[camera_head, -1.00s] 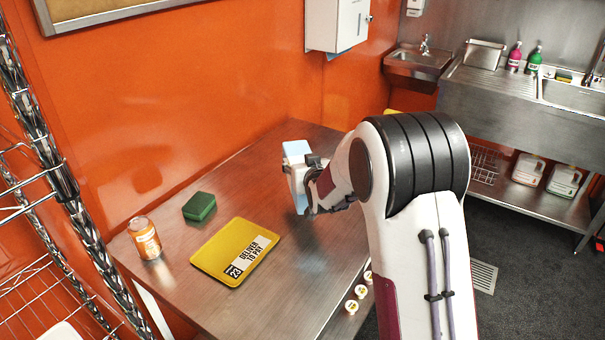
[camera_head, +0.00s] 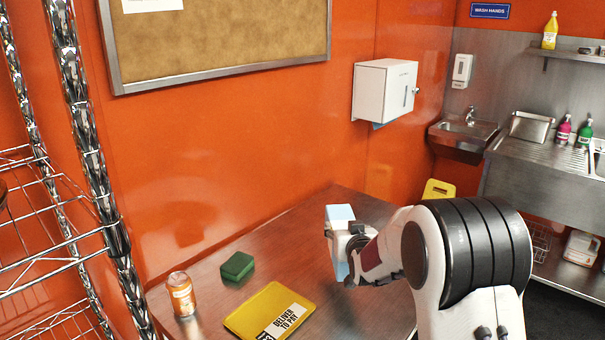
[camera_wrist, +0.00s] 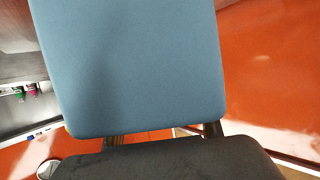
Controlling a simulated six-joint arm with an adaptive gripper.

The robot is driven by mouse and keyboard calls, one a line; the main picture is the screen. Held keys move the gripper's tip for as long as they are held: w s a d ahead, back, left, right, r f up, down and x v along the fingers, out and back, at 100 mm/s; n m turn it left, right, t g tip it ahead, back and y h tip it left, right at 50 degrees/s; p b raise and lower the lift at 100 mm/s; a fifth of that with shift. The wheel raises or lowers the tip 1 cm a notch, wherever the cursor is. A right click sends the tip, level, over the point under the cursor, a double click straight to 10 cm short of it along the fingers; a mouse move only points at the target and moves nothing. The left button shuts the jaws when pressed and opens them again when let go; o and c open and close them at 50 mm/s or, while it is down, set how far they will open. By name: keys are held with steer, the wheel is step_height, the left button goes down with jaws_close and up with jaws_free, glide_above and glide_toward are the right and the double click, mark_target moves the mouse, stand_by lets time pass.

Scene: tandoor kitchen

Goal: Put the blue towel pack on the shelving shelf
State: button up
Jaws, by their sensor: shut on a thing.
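The blue towel pack (camera_head: 340,213) is a pale blue block standing upright in my gripper (camera_head: 351,252), over the far part of the steel table. My gripper is shut on it. In the wrist view the pack (camera_wrist: 130,60) fills most of the picture, with the dark finger (camera_wrist: 170,160) below it. Whether the pack's bottom touches the table is hard to tell. The wire shelving (camera_head: 50,250) with chrome posts stands at the left edge, apart from the gripper.
On the steel table (camera_head: 300,236) are an orange can (camera_head: 181,295), a green sponge (camera_head: 237,266) and a yellow packet (camera_head: 262,310). The orange wall carries a cork board (camera_head: 220,45) and a white dispenser (camera_head: 383,90). A sink (camera_head: 466,130) stands at the back right.

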steer(key=s, duration=0.1)
steer(key=s+f, duration=0.1)
steer(key=s, duration=0.1)
steer(key=s+f, duration=0.1)
steer(key=s, duration=0.1)
steer(key=shift+s+f, duration=0.1)
steer(key=shift+s, duration=0.1)
steer(key=s, duration=0.9)
steer(key=shift+a, duration=0.25)
steer(key=shift+s, duration=0.1)
stand_by(0.7)
steer(key=w, duration=0.4)
steer(key=w+r, duration=0.1)
steer(key=w, duration=0.4)
steer(key=w+r, duration=0.1)
steer(key=w, duration=0.4)
steer(key=shift+w+d+r, duration=0.1)
steer(key=shift+w+d, duration=0.05)
steer(key=shift+d, duration=0.1)
steer(key=shift+w+r, duration=0.25)
steer(key=shift+f, duration=0.2)
